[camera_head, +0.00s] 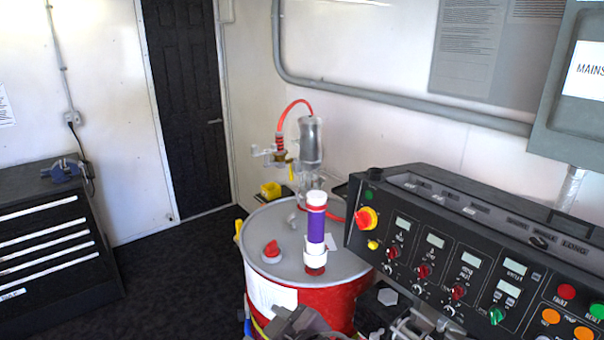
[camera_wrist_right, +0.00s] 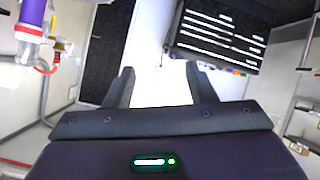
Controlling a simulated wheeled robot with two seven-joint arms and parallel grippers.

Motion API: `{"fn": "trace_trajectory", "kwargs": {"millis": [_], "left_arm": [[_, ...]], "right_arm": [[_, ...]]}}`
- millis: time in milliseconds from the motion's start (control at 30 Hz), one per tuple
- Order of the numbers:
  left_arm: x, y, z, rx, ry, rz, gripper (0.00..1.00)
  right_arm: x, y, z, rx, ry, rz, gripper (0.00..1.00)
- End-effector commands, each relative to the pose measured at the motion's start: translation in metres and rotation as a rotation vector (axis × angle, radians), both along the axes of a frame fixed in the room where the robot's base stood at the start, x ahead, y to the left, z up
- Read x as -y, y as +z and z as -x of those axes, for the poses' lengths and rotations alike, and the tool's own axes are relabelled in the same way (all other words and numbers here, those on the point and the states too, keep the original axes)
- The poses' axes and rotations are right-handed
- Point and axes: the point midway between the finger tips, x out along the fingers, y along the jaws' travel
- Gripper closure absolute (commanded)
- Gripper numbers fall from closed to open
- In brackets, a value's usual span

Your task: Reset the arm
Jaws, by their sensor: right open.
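My right gripper (camera_wrist_right: 160,72) is open in the right wrist view, with its two dark fingers apart and nothing between them. It faces the bright room, with the dark door and the drawer cabinet beyond. A purple cylinder with white ends (camera_head: 316,228) stands upright on the red drum (camera_head: 340,297) in the head view. It also shows at the upper left of the right wrist view (camera_wrist_right: 33,12), to the side of the fingers and apart from them. My left gripper is not seen. Dark grey parts at the bottom edge of the head view are cut off and unclear.
A control panel (camera_head: 480,255) with knobs and displays stands right of the drum. A clear pump with a red hose (camera_head: 310,140) rises behind it. A black drawer cabinet (camera_head: 50,240) stands at the left. Dark floor (camera_head: 165,270) lies free between cabinet and drum.

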Motion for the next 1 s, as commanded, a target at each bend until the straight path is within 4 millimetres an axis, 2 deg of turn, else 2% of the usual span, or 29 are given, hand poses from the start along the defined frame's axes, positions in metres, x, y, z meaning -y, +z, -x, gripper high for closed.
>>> {"fn": "trace_trajectory", "kwargs": {"millis": [167,267,400,500,700,867,1000], "left_arm": [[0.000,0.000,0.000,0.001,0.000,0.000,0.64],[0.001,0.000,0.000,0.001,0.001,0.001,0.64],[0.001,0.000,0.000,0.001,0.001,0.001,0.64],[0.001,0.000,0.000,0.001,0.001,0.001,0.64],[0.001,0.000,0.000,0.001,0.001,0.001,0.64],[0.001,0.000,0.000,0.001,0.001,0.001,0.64],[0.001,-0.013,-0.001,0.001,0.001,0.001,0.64]], "right_arm": [[0.050,-0.020,0.007,-0.152,-0.221,-0.056,0.50],[0.091,-0.044,0.016,-0.267,-0.355,-0.051,0.50],[0.145,-0.080,0.041,-0.424,-0.506,-0.016,0.50],[0.175,-0.102,0.061,-0.521,-0.583,0.012,0.50],[0.221,-0.134,0.105,-0.687,-0.698,0.066,0.50],[0.251,-0.154,0.142,-0.807,-0.772,0.107,0.50],[0.249,-0.203,0.131,-0.818,-0.767,0.118,0.50]]}}
